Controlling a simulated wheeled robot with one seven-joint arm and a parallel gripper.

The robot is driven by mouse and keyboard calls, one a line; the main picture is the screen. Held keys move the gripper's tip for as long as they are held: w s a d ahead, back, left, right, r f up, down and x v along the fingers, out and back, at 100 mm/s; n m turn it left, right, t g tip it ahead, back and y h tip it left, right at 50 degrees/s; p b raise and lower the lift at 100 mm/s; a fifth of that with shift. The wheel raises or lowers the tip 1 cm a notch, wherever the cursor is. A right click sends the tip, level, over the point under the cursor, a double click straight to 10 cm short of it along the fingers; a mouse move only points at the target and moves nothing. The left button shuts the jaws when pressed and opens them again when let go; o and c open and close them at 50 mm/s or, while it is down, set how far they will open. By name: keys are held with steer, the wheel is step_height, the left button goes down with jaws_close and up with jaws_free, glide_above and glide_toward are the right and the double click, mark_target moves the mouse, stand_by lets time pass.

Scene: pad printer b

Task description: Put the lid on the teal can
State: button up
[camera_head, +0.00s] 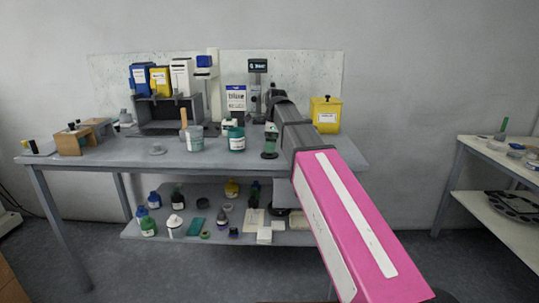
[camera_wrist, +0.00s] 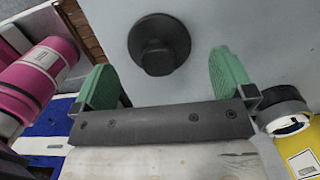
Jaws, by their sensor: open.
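The teal can (camera_head: 236,141) stands upright on the bench, left of my gripper (camera_head: 270,144) in the head view. A dark round lid with a raised knob (camera_wrist: 159,44) lies flat on the grey surface in the wrist view. It sits ahead of and between the green fingertips of my gripper (camera_wrist: 165,72), which are apart with nothing held. In the head view a dark disc (camera_head: 269,155) shows just below the fingers; it appears to be this lid. The teal can's top is too small to make out.
A grey can with a brush (camera_head: 195,143) stands left of the teal can, and a flat grey knobbed disc (camera_head: 157,149) lies further left. A boxed carton (camera_head: 236,99) and the printer (camera_head: 258,82) stand behind. A yellow container (camera_head: 326,115) is at right.

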steer(key=shift+a+f, duration=0.2)
steer(key=shift+f, duration=1.3)
steer(key=c, duration=0.9)
steer(key=shift+r, duration=0.1)
